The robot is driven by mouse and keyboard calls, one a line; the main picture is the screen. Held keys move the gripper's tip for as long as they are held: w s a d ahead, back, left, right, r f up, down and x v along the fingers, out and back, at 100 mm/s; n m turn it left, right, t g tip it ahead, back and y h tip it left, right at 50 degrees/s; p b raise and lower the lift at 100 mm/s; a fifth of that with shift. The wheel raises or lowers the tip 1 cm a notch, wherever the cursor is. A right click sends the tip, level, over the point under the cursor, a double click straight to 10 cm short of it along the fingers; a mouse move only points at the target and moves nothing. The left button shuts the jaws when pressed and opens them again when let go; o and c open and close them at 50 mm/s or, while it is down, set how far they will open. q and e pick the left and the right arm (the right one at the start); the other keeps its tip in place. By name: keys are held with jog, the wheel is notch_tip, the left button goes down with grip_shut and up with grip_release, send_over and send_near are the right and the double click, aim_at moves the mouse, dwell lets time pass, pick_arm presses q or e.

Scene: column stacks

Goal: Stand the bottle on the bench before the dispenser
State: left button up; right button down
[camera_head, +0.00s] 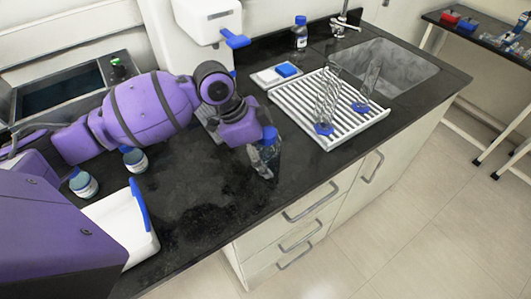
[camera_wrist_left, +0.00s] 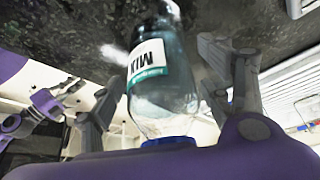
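A clear bottle with a blue cap (camera_head: 269,136) stands upright on the dark bench near its front edge. In the left wrist view the bottle (camera_wrist_left: 165,85) fills the middle, its label reading "MIX" and its cap close to the palm. My left gripper (camera_head: 252,128) is at the bottle; its fingers (camera_wrist_left: 160,75) are on either side of it. Narrow gaps show between fingers and bottle, so it looks open. The white dispenser (camera_head: 205,20) with a blue lever is at the back wall. A purple and grey part, apparently my right gripper (camera_wrist_left: 52,104), shows blurred in the wrist view.
A white drying rack (camera_head: 330,108) with glassware lies right of the bottle, before a sink (camera_head: 388,68). Two small jars (camera_head: 134,159) (camera_head: 84,183) and a white device (camera_head: 125,225) are at left. Another blue-capped bottle (camera_head: 300,38) stands at the back. Bench front is clear.

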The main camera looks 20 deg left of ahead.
pick_arm(q)
jog(key=v, duration=1.2)
jog(key=shift+r, duration=0.2)
jog(key=shift+f, duration=0.1)
